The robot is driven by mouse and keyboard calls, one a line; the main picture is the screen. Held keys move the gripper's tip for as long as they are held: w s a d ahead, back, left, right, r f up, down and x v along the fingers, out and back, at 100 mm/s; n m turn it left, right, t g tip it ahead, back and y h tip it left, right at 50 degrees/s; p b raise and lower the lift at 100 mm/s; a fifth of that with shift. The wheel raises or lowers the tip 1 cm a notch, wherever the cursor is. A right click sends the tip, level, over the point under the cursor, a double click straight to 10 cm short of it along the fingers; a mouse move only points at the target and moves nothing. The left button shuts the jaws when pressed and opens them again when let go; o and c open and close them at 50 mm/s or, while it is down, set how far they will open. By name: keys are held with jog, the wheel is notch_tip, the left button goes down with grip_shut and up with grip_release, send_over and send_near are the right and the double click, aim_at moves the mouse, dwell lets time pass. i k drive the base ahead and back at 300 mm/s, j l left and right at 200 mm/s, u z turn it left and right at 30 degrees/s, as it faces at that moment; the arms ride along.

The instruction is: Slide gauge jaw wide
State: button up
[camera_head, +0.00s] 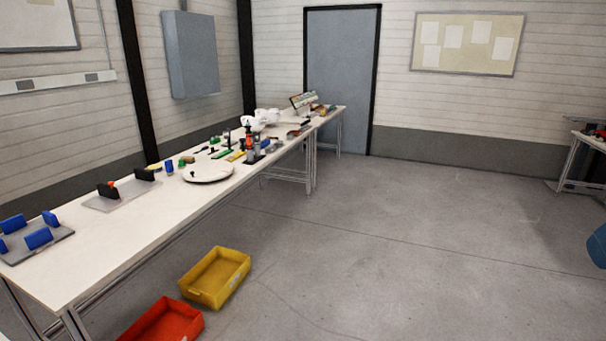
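A grey plate (112,203) with two upright black blocks lies on the long white workbench, left of the middle of its near stretch. The left black block (107,191) has a small orange-red part at its top. The right black block (144,174) stands apart from it, with bare plate between them. This looks like the gauge with its jaws, but I cannot tell for sure which block slides. My gripper and arm do not show in this view.
The long bench (75,268) runs along the left wall. A blue-block fixture (22,246), a round white disc (208,172) and several tools stand on it. A yellow bin (216,278) and a red bin (163,321) sit on the floor beside it. Open floor lies right.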

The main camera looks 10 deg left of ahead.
aim_at(109, 191)
jog(key=i+l+u, duration=0.1)
jog(key=i, duration=0.55)
jog(key=i+l+u, duration=0.1)
jog(key=i, duration=0.6)
jog(key=i+j+u, duration=0.25)
jog(key=u, duration=0.25)
jog(key=i+u, duration=0.95)
jog(key=i+l+u, duration=0.25)
jog(key=u, duration=0.25)
jog(key=i+u, duration=0.4)
jog(key=i, duration=0.7)
